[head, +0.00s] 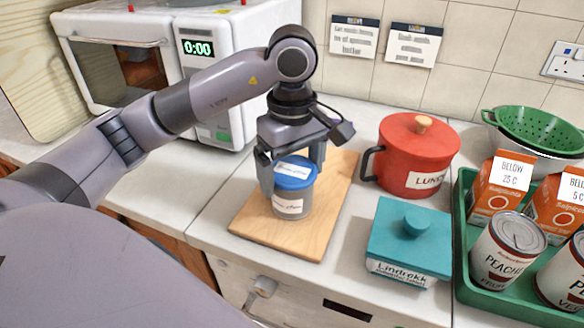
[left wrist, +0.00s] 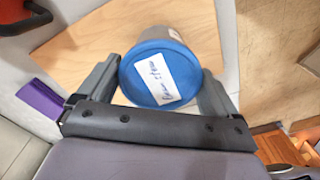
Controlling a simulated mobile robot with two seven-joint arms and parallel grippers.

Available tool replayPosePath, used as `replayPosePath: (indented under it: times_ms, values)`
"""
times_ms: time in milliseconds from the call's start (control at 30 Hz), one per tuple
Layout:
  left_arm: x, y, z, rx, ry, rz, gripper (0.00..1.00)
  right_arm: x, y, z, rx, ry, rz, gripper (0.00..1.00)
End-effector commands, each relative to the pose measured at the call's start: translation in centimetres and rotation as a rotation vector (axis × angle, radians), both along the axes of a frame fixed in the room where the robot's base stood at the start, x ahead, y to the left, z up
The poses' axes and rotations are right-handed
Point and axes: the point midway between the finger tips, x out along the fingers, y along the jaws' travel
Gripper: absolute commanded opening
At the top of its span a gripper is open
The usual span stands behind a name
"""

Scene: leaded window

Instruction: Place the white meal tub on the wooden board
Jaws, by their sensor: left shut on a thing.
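The meal tub (head: 293,201) has a greyish-white body, a blue lid and white labels. My left gripper (head: 292,178) points down from above and is shut on it, one finger on each side. The tub is upright over the wooden board (head: 325,215); its base looks to be at the board's surface, but I cannot tell if it rests there. In the left wrist view the tub's blue lid (left wrist: 150,80) sits between the fingers, with the board (left wrist: 85,50) behind it. My right gripper is not in view.
A red lidded pot (head: 415,150) stands right of the board, and a teal lidded box (head: 408,240) in front of it. A green tray (head: 510,295) with cans and cartons is at the far right. A white microwave (head: 165,65) stands behind left. Counter left of the board is clear.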

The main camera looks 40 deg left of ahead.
Motion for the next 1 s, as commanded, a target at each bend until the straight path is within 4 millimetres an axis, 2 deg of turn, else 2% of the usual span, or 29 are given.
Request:
replayPosePath:
  times_ms: [67,300,467,1000]
  values:
    - [0.0,0.0,-0.1,0.000,0.000,0.001,1.00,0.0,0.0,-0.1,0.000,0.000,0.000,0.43]
    - [0.0,0.0,0.0,0.000,0.001,0.001,1.00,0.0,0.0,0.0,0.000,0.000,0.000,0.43]
    - [0.1,0.0,0.8,0.000,-0.002,0.001,1.00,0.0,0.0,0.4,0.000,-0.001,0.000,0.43]
    - [0.1,0.1,8.6,0.000,-0.003,0.003,1.00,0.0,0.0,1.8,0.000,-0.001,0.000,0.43]
